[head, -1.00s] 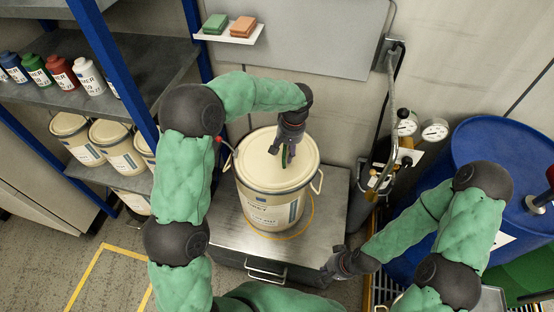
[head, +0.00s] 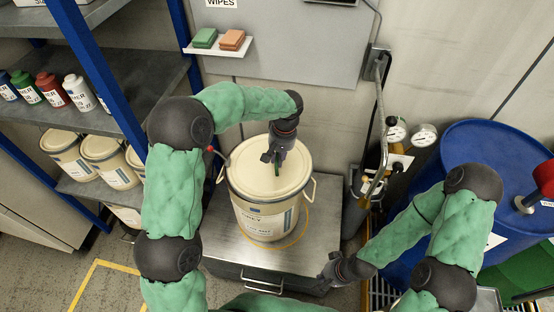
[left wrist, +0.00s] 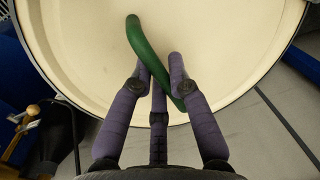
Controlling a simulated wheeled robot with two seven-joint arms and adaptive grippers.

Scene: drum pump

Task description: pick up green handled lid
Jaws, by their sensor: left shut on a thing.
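The cream lid (head: 250,178) sits on top of a cream drum (head: 265,220) on the metal bench in the head view. Its green handle (left wrist: 147,55) stands across the lid in the left wrist view. A sliver of it shows below my left gripper (head: 276,160) in the head view. In the left wrist view my left gripper (left wrist: 160,75) has its purple fingers closed around the handle's lower part. The lid appears seated on the drum rim. My right gripper (head: 328,278) hangs low at the bench's right front, away from the lid; its finger opening is too small to tell.
A shelf at left holds several bottles (head: 52,90) and pails (head: 108,160). A wall ledge (head: 222,48) carries green and orange wipes. A blue drum (head: 475,150) and a pump with gauges (head: 396,132) stand at right. Bare bench top surrounds the drum.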

